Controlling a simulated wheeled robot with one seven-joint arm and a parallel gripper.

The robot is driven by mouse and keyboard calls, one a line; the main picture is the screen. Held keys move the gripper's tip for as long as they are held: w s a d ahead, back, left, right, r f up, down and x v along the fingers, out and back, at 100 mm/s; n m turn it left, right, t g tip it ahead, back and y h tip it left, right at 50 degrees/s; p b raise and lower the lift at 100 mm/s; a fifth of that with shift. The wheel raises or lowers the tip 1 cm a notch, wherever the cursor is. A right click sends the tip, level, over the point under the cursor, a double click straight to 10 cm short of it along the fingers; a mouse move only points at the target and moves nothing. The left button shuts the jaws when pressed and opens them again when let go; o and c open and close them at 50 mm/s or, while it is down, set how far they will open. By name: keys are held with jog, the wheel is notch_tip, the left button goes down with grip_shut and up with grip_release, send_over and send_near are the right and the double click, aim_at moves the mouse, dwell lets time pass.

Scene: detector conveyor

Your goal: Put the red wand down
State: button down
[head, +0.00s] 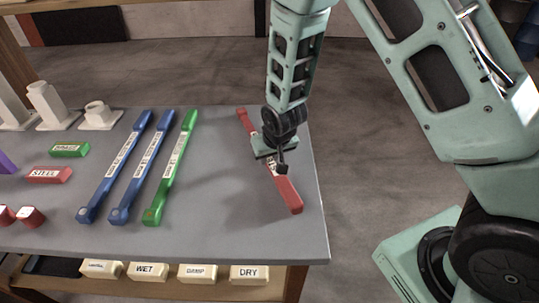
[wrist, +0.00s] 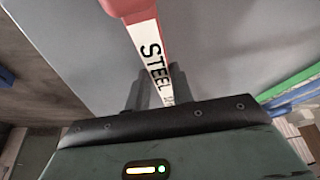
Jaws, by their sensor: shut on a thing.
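The red wand (head: 288,190) is at the right end of the grey table, its long body running from upper left to lower right. My gripper (head: 277,158) is over its middle and shut on it, covering part of the wand. In the wrist view the red wand (wrist: 130,10) carries a white label reading "STEEL", and my gripper's fingers (wrist: 150,92) close around it. The wand is at or just above the table top; I cannot tell if it touches.
The grey table (head: 235,215) also holds two blue wands (head: 115,168) and a green wand (head: 172,168) to the left. A green block (head: 69,149), a red block (head: 49,174) and white stands (head: 99,116) are farther left. The table between the green and red wands is clear.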

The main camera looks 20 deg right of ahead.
jog(key=shift+f, duration=0.15)
jog(key=c, duration=1.2)
grip_release()
jog(key=shift+r, duration=0.2)
jog(key=v, duration=1.2)
jog(key=s+a+r+n+g, duration=0.1)
jog(key=s+a+r+n, duration=0.1)
jog(key=s, duration=0.6)
jog(key=s+a+r+n+g, duration=0.2)
jog(key=s+a+r+n, duration=0.1)
jog(key=s, duration=0.5)
jog(key=s+a+r+n+g, duration=0.1)
jog(key=s+a+r+n, duration=0.1)
jog(key=s, duration=0.6)
jog(key=shift+s+a+r+n+y, duration=0.2)
jog(key=shift+a+r+n+y, duration=0.1)
jog(key=shift+a+n, duration=0.1)
